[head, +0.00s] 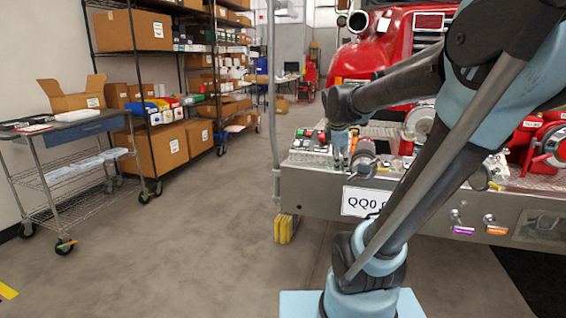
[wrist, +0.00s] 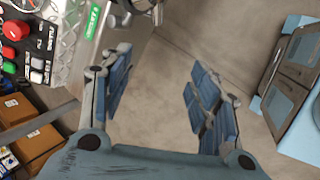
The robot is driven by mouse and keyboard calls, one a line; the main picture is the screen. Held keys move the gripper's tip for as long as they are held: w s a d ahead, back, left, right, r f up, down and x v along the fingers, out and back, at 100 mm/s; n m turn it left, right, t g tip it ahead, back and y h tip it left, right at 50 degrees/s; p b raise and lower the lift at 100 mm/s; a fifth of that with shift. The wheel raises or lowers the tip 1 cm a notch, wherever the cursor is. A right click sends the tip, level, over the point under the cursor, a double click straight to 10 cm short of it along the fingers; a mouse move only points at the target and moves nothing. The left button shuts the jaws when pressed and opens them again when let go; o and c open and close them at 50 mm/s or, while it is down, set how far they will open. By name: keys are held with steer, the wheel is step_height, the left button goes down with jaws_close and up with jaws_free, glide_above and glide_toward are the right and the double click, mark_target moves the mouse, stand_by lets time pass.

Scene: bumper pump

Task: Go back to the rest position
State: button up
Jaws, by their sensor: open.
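My gripper (wrist: 160,98) is open and empty in the wrist view, its two blue-padded fingers apart with bare floor between them. In the head view my gripper (head: 344,145) points down beside the pump panel on the truck's bumper. A grey cylindrical fitting (head: 364,158) stands close to my gripper in the head view, partly hidden by my arm.
The silver bumper (head: 315,190) carries a plate (head: 363,201) and red hose gear (head: 550,142). The red truck (head: 370,55) stands behind. A wire cart (head: 75,165) and a shelf with cardboard boxes (head: 158,147) line the left. The floor (head: 190,240) between is clear.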

steer(key=s+f+m+g+y, duration=0.1)
steer(key=s+f+m, duration=0.7)
steer(key=s, duration=0.3)
steer(key=s+f+m+g+y, duration=0.1)
steer(key=s+f+m+g, duration=0.1)
steer(key=s+f+m, duration=0.5)
steer(key=s+a+m, duration=0.1)
steer(key=s, duration=0.3)
steer(key=shift+f+m, duration=0.35)
steer(key=shift+m, duration=0.05)
